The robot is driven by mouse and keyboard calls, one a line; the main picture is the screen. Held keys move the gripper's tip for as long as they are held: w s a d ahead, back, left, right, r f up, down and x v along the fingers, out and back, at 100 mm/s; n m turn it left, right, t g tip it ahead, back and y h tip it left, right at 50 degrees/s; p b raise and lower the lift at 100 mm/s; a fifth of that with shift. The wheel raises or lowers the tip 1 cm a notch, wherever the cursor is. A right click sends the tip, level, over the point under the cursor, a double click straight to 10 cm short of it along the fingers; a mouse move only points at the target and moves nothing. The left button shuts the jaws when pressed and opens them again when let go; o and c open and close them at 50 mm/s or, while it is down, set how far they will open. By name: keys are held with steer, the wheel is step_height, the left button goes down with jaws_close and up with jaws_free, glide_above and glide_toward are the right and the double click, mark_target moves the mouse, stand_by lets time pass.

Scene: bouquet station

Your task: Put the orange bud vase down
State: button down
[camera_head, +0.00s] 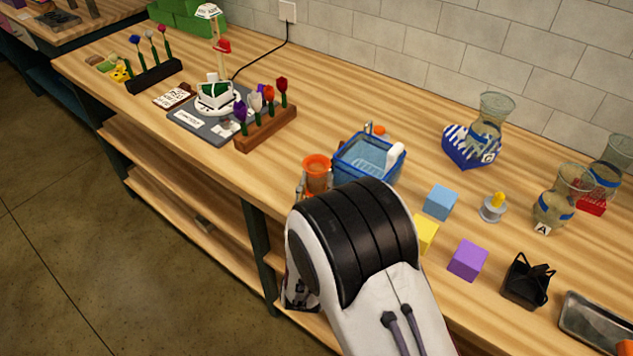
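The orange bud vase (316,170) shows near the front edge of the wooden table, just left of the blue basket. It is upright, with a wide orange rim and a see-through orange body. My gripper (316,184) has a grey finger on each side of the vase and looks shut on it. My arm hides the lower part of the vase and most of the gripper, so I cannot tell whether the vase's base touches the table.
A blue basket (344,178) stands close on the right. A wooden rack of flowers (265,132) and a grey station board (190,130) are to the left. Blue (440,201), yellow (427,233) and purple (467,261) cubes lie right of my arm. Bare table lies between rack and vase.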

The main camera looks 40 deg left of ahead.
mark_target(314, 191)
steer(key=shift+f, duration=0.1)
steer(key=c, duration=1.6)
jaws_free()
steer(key=shift+f, duration=0.1)
steer(key=shift+o, duration=0.2)
steer(key=shift+s, duration=0.1)
steer(key=shift+v, duration=3.85)
steer(key=shift+a, duration=0.1)
steer(key=shift+c, duration=1.1)
